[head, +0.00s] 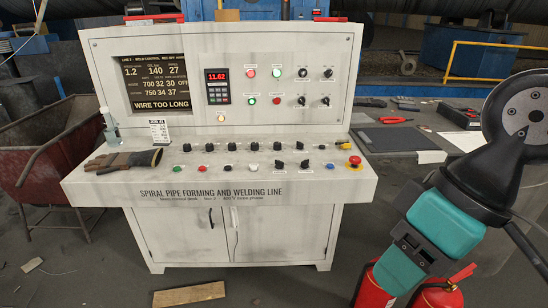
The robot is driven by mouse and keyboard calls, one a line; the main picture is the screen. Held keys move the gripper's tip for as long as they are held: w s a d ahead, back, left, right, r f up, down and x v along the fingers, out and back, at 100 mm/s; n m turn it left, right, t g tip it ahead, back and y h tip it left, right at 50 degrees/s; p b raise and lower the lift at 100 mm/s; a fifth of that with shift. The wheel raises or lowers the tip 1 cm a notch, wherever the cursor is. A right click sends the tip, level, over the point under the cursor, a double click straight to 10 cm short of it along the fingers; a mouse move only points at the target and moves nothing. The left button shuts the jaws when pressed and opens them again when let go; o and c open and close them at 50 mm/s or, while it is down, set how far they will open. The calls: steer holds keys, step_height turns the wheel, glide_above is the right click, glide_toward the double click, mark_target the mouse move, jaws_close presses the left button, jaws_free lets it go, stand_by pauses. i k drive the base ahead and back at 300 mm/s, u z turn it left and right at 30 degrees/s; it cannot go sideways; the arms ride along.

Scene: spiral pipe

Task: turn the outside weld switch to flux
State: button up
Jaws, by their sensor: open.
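The control desk (220,187) is pale grey, with a sloping front shelf and an upright panel behind it. Small black rotary switches sit on the upright panel's right side, such as one at the upper right (327,73) and one at the lower left (301,101). Black lever-like knobs (279,164) also stand on the shelf. The labels are too small to read, so I cannot tell which is the outside weld switch or where it points. My gripper (414,246), with teal and black parts, hangs at the lower right, apart from the desk. It is open and empty.
Gloves (124,160), a bottle (111,128) and a small card (158,130) lie or stand on the shelf's left. A red emergency button (355,161) is at its right end. Red extinguishers (374,288) stand below my gripper. A side table (400,138) holds tools.

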mark_target(304, 166)
steer(key=k, duration=0.65)
steer(key=u, duration=0.65)
steer(key=i, duration=0.5)
steer(key=u, duration=0.8)
steer(key=i, duration=0.8)
steer(key=z, duration=0.8)
steer(key=i, duration=0.6)
steer(key=z, duration=0.7)
